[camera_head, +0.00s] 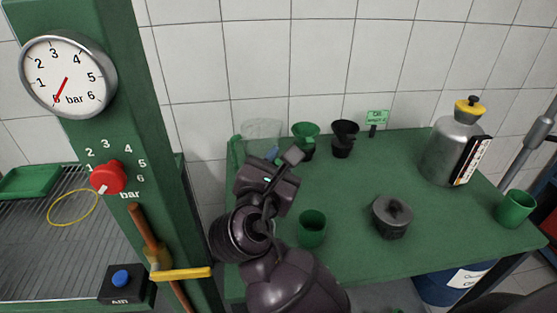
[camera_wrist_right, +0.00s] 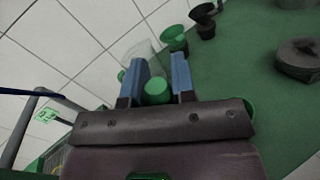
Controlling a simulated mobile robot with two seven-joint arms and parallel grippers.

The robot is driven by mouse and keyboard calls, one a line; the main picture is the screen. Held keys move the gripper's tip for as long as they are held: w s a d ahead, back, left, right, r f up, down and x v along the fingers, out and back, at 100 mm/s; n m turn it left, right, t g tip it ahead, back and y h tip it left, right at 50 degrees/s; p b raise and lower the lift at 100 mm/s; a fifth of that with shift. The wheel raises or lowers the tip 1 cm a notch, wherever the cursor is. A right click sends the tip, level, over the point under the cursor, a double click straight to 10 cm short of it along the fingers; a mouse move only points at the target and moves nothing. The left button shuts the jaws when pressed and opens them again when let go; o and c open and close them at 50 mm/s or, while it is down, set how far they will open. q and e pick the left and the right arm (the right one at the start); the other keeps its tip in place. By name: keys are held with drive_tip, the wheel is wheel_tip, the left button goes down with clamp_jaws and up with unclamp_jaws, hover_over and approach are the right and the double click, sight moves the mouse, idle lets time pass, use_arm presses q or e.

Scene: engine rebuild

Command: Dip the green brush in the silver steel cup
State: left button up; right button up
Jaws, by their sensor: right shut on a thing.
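My right gripper (camera_head: 274,157) is over the back left of the green table, in front of the clear glass vessel (camera_head: 262,131). In the right wrist view its blue fingers (camera_wrist_right: 157,76) are shut on a green rounded thing (camera_wrist_right: 156,92). It looks like the end of the green brush, seen nearly end-on; its bristles cannot be made out. I cannot pick out a silver steel cup in either view. My left gripper is not in view.
Green cups (camera_head: 312,228) (camera_head: 516,208) and a dark lidded pot (camera_head: 391,215) stand on the table. A green funnel (camera_head: 305,132) and black funnel (camera_head: 344,138) are behind; a silver canister (camera_head: 447,152) is right. A green column (camera_head: 133,125) rises left.

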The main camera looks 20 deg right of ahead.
wheel_tip(320, 180, down, 8)
drive_tip(key=b, duration=0.2)
idle(0.7)
drive_tip(key=shift+f, duration=0.1)
idle(2.0)
